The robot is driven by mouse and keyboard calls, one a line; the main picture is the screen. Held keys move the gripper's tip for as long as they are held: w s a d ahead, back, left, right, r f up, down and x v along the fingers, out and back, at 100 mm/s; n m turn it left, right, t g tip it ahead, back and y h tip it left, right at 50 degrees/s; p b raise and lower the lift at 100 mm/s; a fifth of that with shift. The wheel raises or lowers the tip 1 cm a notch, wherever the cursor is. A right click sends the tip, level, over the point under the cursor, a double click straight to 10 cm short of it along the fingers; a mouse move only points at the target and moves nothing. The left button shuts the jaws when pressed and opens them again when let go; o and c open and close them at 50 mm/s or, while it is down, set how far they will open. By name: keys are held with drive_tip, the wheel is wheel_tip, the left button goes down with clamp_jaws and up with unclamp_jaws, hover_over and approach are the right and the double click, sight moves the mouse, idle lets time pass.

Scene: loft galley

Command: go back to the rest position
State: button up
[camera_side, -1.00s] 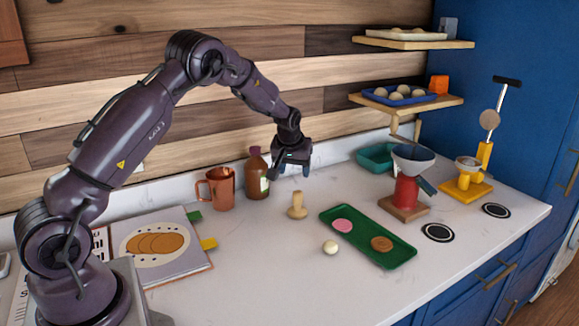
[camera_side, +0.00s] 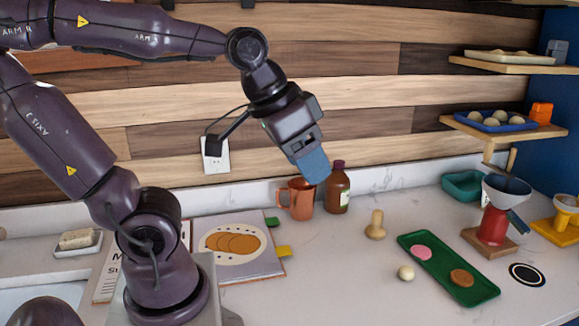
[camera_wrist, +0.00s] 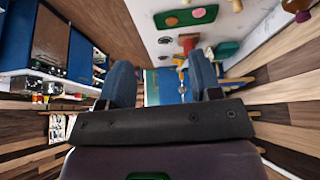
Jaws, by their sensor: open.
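My gripper (camera_side: 312,166) is raised in front of the wood wall, well above the counter, and tilted down to the right. In the side view it overlaps the area just above the copper mug (camera_side: 297,199) and the brown bottle (camera_side: 338,190), apart from both. In the wrist view my gripper (camera_wrist: 162,76) shows its two blue fingers spread apart with nothing between them.
A green tray (camera_side: 466,289) with a pink disc and a brown disc lies on the counter, near a wooden stamp (camera_side: 375,226) and a pale ball (camera_side: 406,273). An open book (camera_side: 232,246) lies beside my base.

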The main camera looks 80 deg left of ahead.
drive_tip(key=shift+s+d+f+m, duration=0.2)
drive_tip(key=shift+s+f, duration=0.05)
drive_tip(key=shift+s, duration=0.4)
drive_tip(key=shift+s+d+f+m, duration=0.2)
drive_tip(key=shift+s, duration=0.45)
